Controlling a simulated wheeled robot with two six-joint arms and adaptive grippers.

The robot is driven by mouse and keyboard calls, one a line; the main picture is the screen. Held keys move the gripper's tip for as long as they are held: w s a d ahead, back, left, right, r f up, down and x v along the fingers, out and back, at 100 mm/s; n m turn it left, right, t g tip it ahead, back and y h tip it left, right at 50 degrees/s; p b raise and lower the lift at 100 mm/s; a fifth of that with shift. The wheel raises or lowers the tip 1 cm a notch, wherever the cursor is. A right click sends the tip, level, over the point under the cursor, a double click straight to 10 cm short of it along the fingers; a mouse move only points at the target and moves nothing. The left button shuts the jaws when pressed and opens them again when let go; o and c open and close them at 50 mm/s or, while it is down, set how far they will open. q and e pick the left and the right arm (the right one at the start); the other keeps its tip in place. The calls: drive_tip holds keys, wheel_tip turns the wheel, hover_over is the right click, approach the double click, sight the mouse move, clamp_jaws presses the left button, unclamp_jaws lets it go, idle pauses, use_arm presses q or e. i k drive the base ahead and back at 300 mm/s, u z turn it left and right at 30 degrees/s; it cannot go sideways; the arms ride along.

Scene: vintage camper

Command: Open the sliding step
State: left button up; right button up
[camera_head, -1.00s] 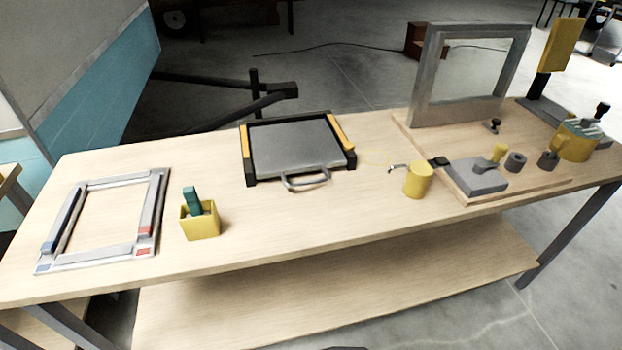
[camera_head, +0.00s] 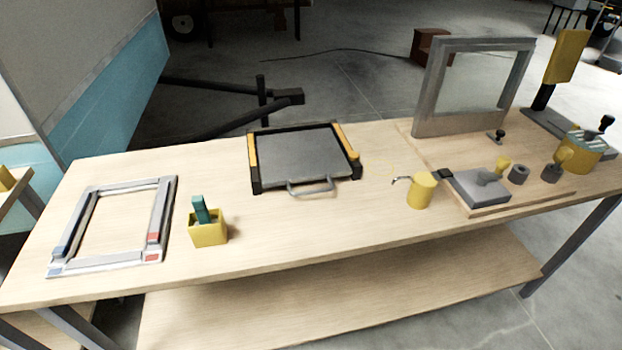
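The sliding step (camera_head: 296,160) lies on the workbench near its middle. It is a grey plate in a black frame (camera_head: 254,175) with yellow side rails. A grey bar handle (camera_head: 311,191) sits on its front edge, facing me. The plate looks slid in, its front edge about level with the front ends of the rails. Neither of my grippers shows in the head view.
A grey rectangular frame (camera_head: 160,226) and a yellow box (camera_head: 208,234) lie left of the step. A yellow cylinder (camera_head: 422,190) and a board with grey parts (camera_head: 482,186) are to the right. Bare tabletop (camera_head: 315,230) lies in front of the step.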

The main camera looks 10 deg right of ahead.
sight(288, 158)
drive_tip(key=u, duration=0.4)
drive_tip(key=k, duration=0.65)
drive_tip(key=z, duration=1.7)
drive_tip(key=i, duration=0.5)
